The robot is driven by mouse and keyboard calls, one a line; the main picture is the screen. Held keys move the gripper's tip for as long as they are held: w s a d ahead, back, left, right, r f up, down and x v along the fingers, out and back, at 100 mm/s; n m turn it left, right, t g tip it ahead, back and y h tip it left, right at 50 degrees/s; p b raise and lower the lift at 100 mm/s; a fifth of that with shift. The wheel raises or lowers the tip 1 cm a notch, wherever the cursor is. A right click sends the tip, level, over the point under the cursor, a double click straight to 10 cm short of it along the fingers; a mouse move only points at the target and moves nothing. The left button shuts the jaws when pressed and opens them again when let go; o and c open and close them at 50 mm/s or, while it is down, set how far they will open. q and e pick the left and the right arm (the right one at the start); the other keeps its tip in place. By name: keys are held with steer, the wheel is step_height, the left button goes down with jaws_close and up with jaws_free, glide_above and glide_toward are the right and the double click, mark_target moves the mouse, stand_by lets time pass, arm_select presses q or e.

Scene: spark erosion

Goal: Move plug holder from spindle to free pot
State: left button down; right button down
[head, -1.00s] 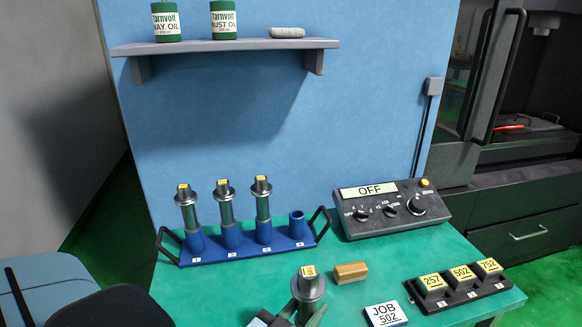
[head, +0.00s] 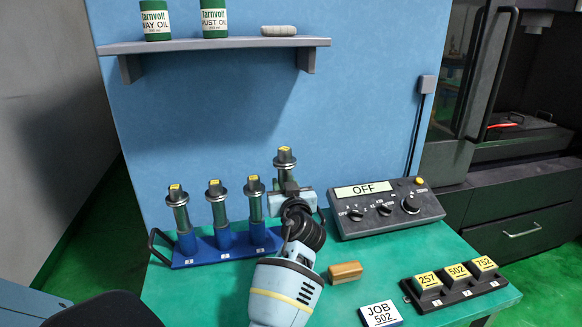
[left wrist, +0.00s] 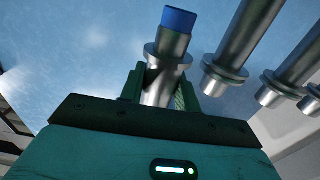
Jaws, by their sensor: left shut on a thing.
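My left gripper (head: 286,190) is shut on a plug holder (head: 285,160), a metal piece with a flange and a yellow-marked dark top. It is roughly upright at the right end of the blue rack (head: 207,258), higher than the three holders standing there. My arm hides the fourth pot in the head view. In the left wrist view, the held holder (left wrist: 165,57) is between the fingers (left wrist: 160,85). A blue cylinder (left wrist: 180,18) shows at its far end; I cannot tell whether the holder is inside the pot. My right gripper is out of view.
Three holders (head: 177,210) fill the rack's other pots close to my gripper. A control box (head: 385,208) reading OFF stands to the right. A wooden block (head: 345,271), JOB 502 card (head: 381,313) and black tray (head: 460,292) lie on the green table.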

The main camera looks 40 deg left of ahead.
arm_select(q)
steer(key=shift+n+g+y, duration=0.6)
steer(key=shift+g, duration=0.1)
steer(key=w+r, duration=0.2)
steer(key=w+a+r, duration=0.1)
steer(key=w+r, duration=0.1)
steer(key=shift+f, duration=0.25)
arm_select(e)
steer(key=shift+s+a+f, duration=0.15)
